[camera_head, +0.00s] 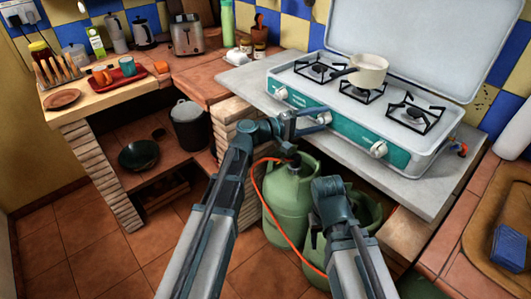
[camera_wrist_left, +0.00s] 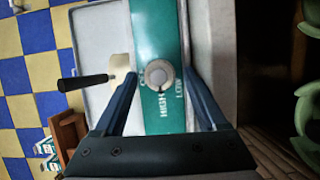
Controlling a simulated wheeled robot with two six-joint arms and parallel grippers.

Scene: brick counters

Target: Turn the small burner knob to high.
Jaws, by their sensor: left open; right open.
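The stove (camera_head: 345,122) has a teal front panel with three pale round knobs: a left knob (camera_head: 281,92), a middle knob (camera_head: 323,117) and a right knob (camera_head: 378,149). My left gripper (camera_head: 312,121) is open at the middle knob. In the left wrist view this knob (camera_wrist_left: 158,73) sits between the two spread fingers, with gaps visible beside it. The HIGH and LOW labels show beside it; a third label is partly hidden. I cannot tell where the knob points. My right gripper (camera_head: 332,188) is low in front of the counter, away from the knobs; its fingers are unclear.
A cream saucepan (camera_head: 368,69) stands on the middle burner, its dark handle pointing left. The stove lid (camera_head: 400,40) stands open behind. Green gas bottles (camera_head: 289,200) with an orange hose stand under the counter. A toaster (camera_head: 187,36) is at the back left.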

